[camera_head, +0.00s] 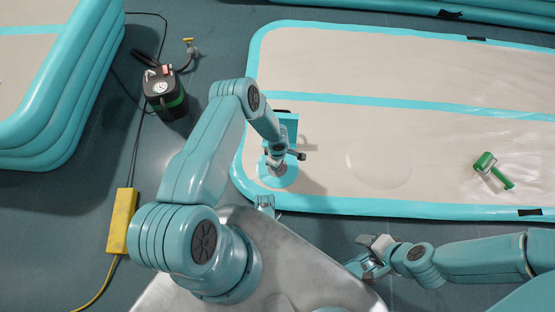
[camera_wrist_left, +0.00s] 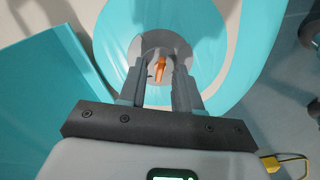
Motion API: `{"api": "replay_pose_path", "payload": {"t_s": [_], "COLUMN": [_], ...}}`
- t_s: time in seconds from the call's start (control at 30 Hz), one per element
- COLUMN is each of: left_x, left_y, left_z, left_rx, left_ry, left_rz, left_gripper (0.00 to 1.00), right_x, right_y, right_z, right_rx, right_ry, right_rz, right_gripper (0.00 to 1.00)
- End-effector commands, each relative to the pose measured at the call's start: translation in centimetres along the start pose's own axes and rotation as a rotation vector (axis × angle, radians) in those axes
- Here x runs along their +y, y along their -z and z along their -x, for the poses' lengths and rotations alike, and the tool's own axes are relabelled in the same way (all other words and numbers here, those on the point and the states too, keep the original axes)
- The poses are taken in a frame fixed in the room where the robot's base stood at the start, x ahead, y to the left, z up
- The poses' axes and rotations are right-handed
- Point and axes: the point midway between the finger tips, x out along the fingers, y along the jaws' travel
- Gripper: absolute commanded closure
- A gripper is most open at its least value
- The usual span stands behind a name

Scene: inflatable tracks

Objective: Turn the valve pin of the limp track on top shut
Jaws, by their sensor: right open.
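The limp track (camera_head: 400,150) lies flat, beige with a teal border and a teal stripe. Its round teal valve patch (camera_head: 289,180) is at the near left corner, partly hidden by my left gripper (camera_head: 274,168). In the left wrist view, the orange valve pin (camera_wrist_left: 159,68) stands in a grey round valve well (camera_wrist_left: 165,44). The pin runs roughly up and down in that picture. My left gripper (camera_wrist_left: 158,78) has its fingers apart, one on each side of the pin; contact cannot be told. My right gripper (camera_head: 368,262) is open and empty, off the track's near edge.
A teal upright piece (camera_head: 287,125) stands beside the valve. A black pump (camera_head: 165,92) with hose and a yellow power strip (camera_head: 122,220) are on the floor. Stacked tracks (camera_head: 60,125) stand at left.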

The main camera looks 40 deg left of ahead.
Motion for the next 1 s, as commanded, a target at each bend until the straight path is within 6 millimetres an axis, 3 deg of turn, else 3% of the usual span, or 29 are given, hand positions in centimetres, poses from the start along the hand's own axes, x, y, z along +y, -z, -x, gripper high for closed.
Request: {"api": "replay_pose_path", "payload": {"t_s": [0.13,0.17,0.23,0.27,0.67,1.0], "left_x": [0.0,0.0,0.0,0.0,0.0,0.0], "left_y": [0.0,0.0,0.0,0.0,0.0,0.0], "left_z": [0.1,0.1,0.1,0.1,0.1,0.2], "left_rx": [0.000,0.000,0.000,0.000,0.000,0.001], "left_ry": [0.000,0.000,0.000,0.000,0.001,0.000], "left_rz": [0.000,0.000,0.000,0.000,-0.038,-0.265], "left_gripper": [0.67,0.73,0.96,1.00,1.00,1.00], "right_x": [0.0,0.0,0.0,0.0,-0.1,-0.6], "right_y": [0.0,0.0,0.0,0.0,-0.1,-0.3], "right_z": [0.1,0.1,0.1,0.1,0.3,1.2], "right_rx": [0.000,0.000,0.000,0.000,-0.001,-0.008], "right_ry": [0.000,0.000,0.000,0.000,0.000,0.001], "right_rz": [0.000,0.000,0.000,0.000,0.001,0.008], "right_gripper": [0.43,0.43,0.43,0.43,0.43,0.43]}}
